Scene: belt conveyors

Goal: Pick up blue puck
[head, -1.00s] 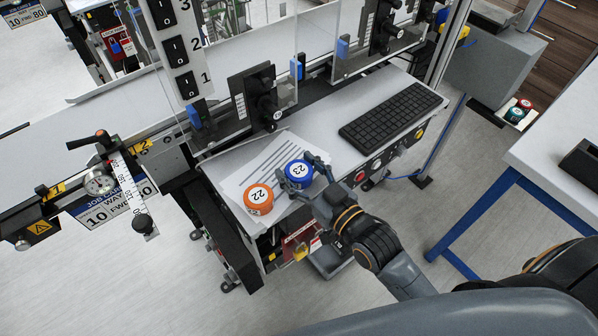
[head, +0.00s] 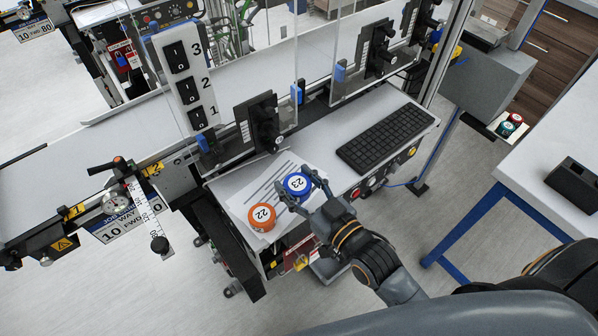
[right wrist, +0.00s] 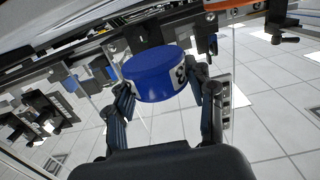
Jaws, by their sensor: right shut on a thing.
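The blue puck (head: 297,183), with a white face marked 23, is held in my right gripper (head: 304,190). In the head view its numbered face is turned up toward the camera, above the paper sheet on the white shelf. In the right wrist view the blue puck (right wrist: 152,76) sits between the two fingers, which close on its sides, with part of its white label showing at right. I cannot tell how far it is above the sheet. My left gripper is not in view.
An orange puck (head: 261,217) marked 22 stands on the paper sheet (head: 247,187), below and left of the blue one. A keyboard (head: 387,138) lies right on the shelf. Clear panels and black switch units stand behind. A red and a teal puck (head: 510,124) are at far right.

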